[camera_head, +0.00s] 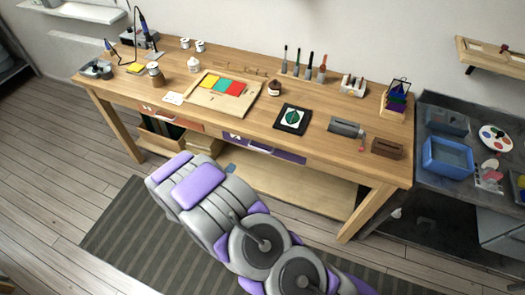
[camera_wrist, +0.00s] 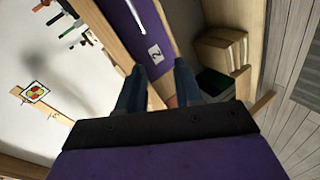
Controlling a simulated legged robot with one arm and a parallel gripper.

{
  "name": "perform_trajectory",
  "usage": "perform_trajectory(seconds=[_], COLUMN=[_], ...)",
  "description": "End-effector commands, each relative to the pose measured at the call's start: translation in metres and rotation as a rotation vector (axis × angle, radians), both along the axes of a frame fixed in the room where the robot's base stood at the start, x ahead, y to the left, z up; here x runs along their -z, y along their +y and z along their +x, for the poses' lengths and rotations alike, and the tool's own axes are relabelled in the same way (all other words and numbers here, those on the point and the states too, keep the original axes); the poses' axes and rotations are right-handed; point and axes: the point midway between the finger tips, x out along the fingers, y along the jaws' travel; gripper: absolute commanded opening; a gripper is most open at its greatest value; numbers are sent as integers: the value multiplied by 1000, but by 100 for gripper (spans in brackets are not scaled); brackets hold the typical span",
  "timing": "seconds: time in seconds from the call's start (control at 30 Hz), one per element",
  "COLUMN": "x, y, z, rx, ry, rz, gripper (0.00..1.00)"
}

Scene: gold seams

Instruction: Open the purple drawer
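The purple drawer (camera_head: 284,154) is set in the front of the wooden workbench and looks closed, its front about flush. In the wrist view its purple front (camera_wrist: 120,12) runs up and left from my fingers, with a white label (camera_wrist: 155,53) reading 2 and a pale bar that looks like its handle (camera_wrist: 134,14). My gripper (camera_wrist: 158,88) is open, its two dark fingers spread and apparently empty, pointing toward the label end of the drawer. I cannot tell whether they touch it. In the head view my arm hides the gripper.
An orange drawer (camera_head: 172,116) is to the left in the same bench. Boxes (camera_head: 203,142) stand on the lower shelf. The benchtop (camera_head: 330,105) holds colored tiles, tools and a framed leaf picture (camera_head: 292,119). A dark side table (camera_head: 455,190) with a blue tray stands right. A striped rug covers the floor.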

Motion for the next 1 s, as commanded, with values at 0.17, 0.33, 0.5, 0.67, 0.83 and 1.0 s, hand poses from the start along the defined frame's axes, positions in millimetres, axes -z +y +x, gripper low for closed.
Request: perform_trajectory(seconds=[0.17,0.33,0.5,0.67,0.83,1.0], x=[21,24,26,31,37,45], y=[-15,-21,-24,-34,-47,-58], z=[-18,-26,-20,1,32,63], rx=[-17,-21,-19,-16,-15,-16], ry=[-99,-150,-159,-158,-159,-159], rz=[-223,-335,-355,-350,-345,-347], gripper=[35,35,35,35,35,35])
